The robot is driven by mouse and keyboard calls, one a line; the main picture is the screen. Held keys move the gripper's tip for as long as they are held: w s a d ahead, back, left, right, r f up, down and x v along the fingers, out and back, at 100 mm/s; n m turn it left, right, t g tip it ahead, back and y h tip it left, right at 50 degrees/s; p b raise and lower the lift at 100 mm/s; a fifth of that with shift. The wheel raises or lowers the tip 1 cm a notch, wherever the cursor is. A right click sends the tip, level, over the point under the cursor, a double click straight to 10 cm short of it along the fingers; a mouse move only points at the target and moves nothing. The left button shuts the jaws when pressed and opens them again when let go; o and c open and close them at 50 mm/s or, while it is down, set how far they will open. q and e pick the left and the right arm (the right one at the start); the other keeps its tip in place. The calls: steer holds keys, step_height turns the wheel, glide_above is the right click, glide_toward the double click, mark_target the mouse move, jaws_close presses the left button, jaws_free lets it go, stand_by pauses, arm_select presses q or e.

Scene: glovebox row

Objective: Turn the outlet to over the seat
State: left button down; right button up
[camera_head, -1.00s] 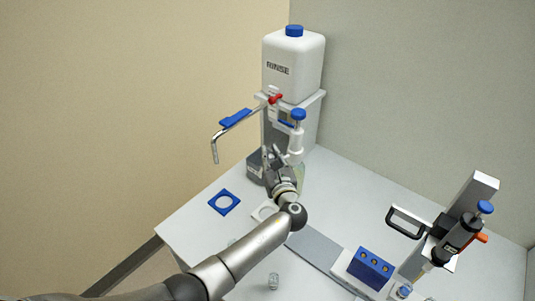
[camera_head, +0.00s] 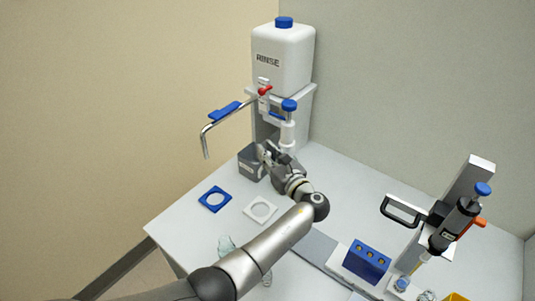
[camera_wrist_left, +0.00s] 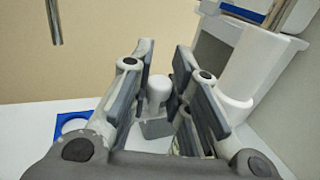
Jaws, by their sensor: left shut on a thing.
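The outlet (camera_head: 207,138) is a bent metal tube with a blue grip (camera_head: 225,112). It reaches left from the red-ended valve below the RINSE bottle (camera_head: 282,58), its tip hanging down, and shows at the top left of the left wrist view (camera_wrist_left: 55,22). A blue square ring seat (camera_head: 214,199) and a white one (camera_head: 260,209) lie on the bench. My left gripper (camera_head: 265,152) is low beside the dispenser, apart from the tube. In the left wrist view its fingers (camera_wrist_left: 158,85) are around a small white-and-grey piece (camera_wrist_left: 158,95); which part it is, I cannot tell. My right gripper is not in view.
A dark grey box (camera_head: 250,164) stands by the dispenser's foot. A blue-capped white pump (camera_head: 288,120) stands above my gripper. Right are a blue block (camera_head: 367,261) and a stand with a black handle (camera_head: 402,212). Clear glassware (camera_head: 227,246) is near my arm.

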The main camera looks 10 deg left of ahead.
arm_select(q)
steer(key=c, duration=1.4)
jaws_free()
steer(key=shift+d, duration=0.1)
steer(key=shift+o, duration=0.2)
step_height(320, 180, up, 10)
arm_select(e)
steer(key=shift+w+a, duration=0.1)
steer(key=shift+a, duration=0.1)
